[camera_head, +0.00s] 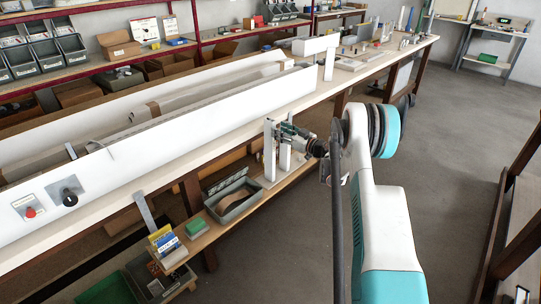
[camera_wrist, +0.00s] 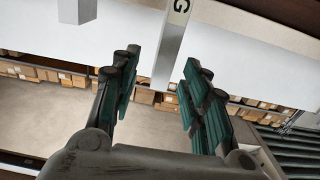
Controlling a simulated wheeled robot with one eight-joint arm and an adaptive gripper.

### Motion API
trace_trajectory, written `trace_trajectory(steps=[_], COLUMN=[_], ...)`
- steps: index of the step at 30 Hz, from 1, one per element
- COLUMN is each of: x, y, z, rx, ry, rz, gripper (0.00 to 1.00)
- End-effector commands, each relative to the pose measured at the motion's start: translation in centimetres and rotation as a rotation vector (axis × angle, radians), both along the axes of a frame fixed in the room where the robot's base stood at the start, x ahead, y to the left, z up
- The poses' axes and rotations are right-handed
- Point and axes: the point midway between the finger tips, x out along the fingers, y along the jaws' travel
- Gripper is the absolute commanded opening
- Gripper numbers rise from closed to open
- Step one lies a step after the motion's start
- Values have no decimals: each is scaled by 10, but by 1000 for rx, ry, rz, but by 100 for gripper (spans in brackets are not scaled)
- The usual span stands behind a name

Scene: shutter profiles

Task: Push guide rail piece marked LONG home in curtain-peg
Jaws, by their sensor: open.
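My gripper (camera_wrist: 162,62) is open, with a green-padded finger on each side of a pale guide rail piece (camera_wrist: 171,45). There are gaps between the piece and both fingers in the wrist view. A label on the piece shows the letter G; the rest is cut off by the frame edge. A second pale piece (camera_wrist: 77,9) is at the upper left, outside the fingers. In the head view my gripper (camera_head: 283,131) is at the upper part of two pale upright pieces (camera_head: 270,158) beside the bench. I cannot make out the curtain-peg.
The long white bench (camera_head: 200,130) runs behind the uprights, with a white panel (camera_head: 150,140) along it. A grey bin (camera_head: 233,198) and a green block (camera_head: 196,226) sit on the lower shelf to the left. The floor (camera_head: 440,150) to the right is clear.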

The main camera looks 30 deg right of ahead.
Motion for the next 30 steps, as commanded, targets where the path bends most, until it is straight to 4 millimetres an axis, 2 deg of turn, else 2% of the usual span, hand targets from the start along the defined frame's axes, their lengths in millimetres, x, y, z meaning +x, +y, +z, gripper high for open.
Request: trace_trajectory(steps=[7, 15, 24, 25, 30], x=[16, 49, 54, 54, 54], y=[8, 23, 25, 25, 25], z=[-1, -1, 1, 1, 1], rx=[0, 0, 0, 0, 0], ry=[0, -1, -1, -1, -1], rz=[1, 0, -1, -1, -1], gripper=[42, 42, 42, 39, 1])
